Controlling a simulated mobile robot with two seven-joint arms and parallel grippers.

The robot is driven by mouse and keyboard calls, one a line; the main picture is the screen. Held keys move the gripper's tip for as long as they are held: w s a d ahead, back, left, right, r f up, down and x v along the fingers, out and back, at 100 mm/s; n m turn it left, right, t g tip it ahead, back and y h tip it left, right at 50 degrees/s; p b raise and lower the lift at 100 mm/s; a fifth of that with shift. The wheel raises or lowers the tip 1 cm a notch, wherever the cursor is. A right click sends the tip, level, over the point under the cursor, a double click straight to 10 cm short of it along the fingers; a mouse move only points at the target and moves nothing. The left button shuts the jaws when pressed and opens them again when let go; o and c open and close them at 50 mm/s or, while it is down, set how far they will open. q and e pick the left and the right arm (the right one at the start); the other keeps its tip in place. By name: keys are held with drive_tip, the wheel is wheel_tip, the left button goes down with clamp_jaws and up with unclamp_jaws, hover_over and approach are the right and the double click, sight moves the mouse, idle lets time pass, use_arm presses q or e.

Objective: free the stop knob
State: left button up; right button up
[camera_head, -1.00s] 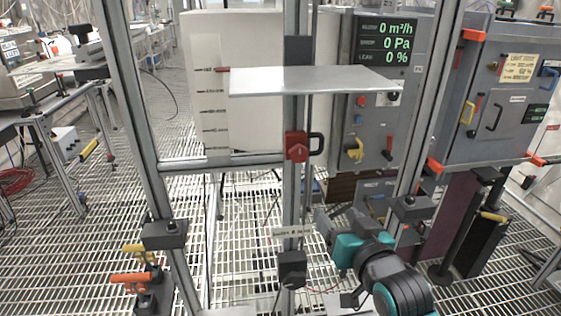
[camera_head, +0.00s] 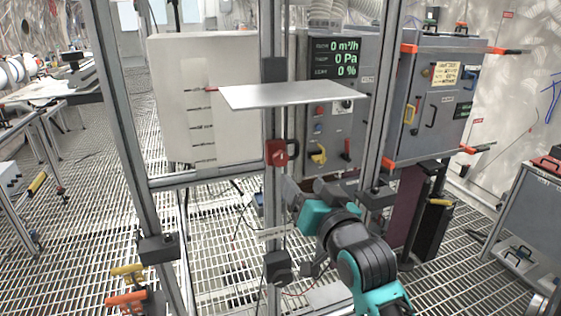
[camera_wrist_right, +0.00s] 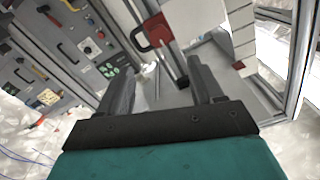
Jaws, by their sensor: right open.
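My right gripper (camera_head: 300,188) is below and a little right of a red block (camera_head: 276,152) with a black loop handle on the upright post. In the right wrist view the gripper (camera_wrist_right: 162,85) is open and empty, and the red block (camera_wrist_right: 157,32) lies beyond its fingers, apart from them. A small round red button (camera_head: 320,110) is on the grey control panel (camera_head: 330,133), right of the post. I cannot tell for certain which of these is the stop knob. My left gripper is not in view.
A flat metal plate (camera_head: 292,94) juts out above the red block. Metal posts (camera_head: 130,150) and a crossbar frame the space. A black block (camera_head: 278,266) sits low on the middle post. Yellow and orange handles (camera_head: 127,299) stand at lower left. Grating floor (camera_head: 215,262) lies beneath.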

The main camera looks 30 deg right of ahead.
sight(282, 159)
drive_tip(key=x, duration=1.2)
drive_tip(key=shift+d+f+p, duration=0.1)
drive_tip(key=shift+p, duration=0.2)
drive_tip(key=shift+s, duration=0.1)
drive_tip(key=c, duration=1.1)
